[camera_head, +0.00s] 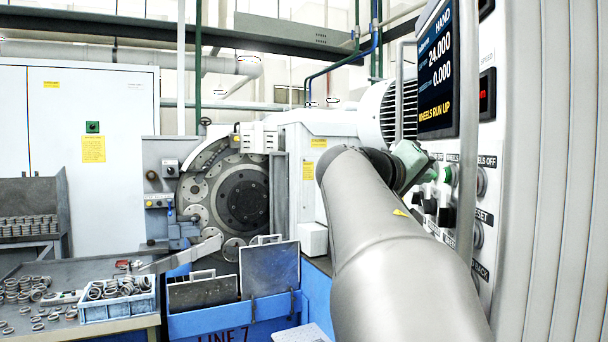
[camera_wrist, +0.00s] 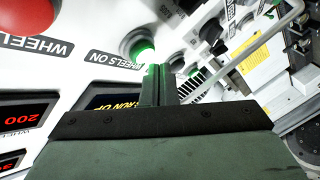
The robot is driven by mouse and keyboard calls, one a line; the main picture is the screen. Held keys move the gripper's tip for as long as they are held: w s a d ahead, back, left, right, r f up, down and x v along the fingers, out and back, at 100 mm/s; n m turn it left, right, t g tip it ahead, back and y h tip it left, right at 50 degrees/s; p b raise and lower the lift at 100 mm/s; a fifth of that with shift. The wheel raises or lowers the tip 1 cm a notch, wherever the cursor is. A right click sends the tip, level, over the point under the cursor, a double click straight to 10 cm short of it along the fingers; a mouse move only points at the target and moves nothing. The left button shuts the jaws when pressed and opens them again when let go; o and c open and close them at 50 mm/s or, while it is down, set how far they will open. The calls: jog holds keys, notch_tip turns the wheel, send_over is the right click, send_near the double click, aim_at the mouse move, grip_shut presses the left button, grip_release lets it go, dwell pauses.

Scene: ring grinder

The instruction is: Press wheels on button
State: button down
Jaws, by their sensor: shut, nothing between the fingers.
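The control panel (camera_head: 560,150) stands at the right in the head view. In the wrist view, the green wheels on button (camera_wrist: 138,46) glows beside its "WHEELS ON" label (camera_wrist: 114,60). My gripper (camera_wrist: 158,72) is shut and empty, and its fingertips are close to the lit button. I cannot tell whether they touch it. In the head view my gripper (camera_head: 412,165) is at the panel, partly hidden by my arm. The screen (camera_head: 438,70) reads "HAND", "24.000", "0.000" and "WHEELS RUN UP".
A red button (camera_wrist: 25,15) sits left of the green one in the wrist view. A handrail (camera_head: 468,120) runs upright along the panel. The grinder's wheel (camera_head: 243,195) is behind, with a blue crate of rings (camera_head: 118,308) on a bench at the left.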

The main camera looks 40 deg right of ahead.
jog(key=shift+w+a+b, duration=0.5)
jog(key=shift+w+a, duration=1.3)
jog(key=w+a+f+n+t+y, duration=0.1)
jog(key=w+a+f+n+y, duration=0.15)
jog(key=a+f, duration=0.45)
jog(key=w+a+f+n+t+y, duration=0.1)
jog(key=a+f+y, duration=0.25)
jog(key=f, duration=0.85)
jog(key=w+a+f+n+t+y, duration=0.1)
jog(key=a+f+n+y, duration=0.15)
jog(key=a+f, duration=0.45)
jog(key=s+a+f+n+g+y, duration=0.1)
jog(key=s+a+f+y, duration=0.3)
jog(key=a+f, duration=0.5)
jog(key=s+a+f+g+y, duration=0.2)
jog(key=s+a+f+y, duration=0.2)
jog(key=s+a+f, duration=0.4)
notch_tip(320, 180, down, 7)
jog(key=shift+s+a+r+n+y, duration=0.1)
jog(key=shift+s+a+n+y, duration=0.3)
jog(key=shift+a, duration=0.25)
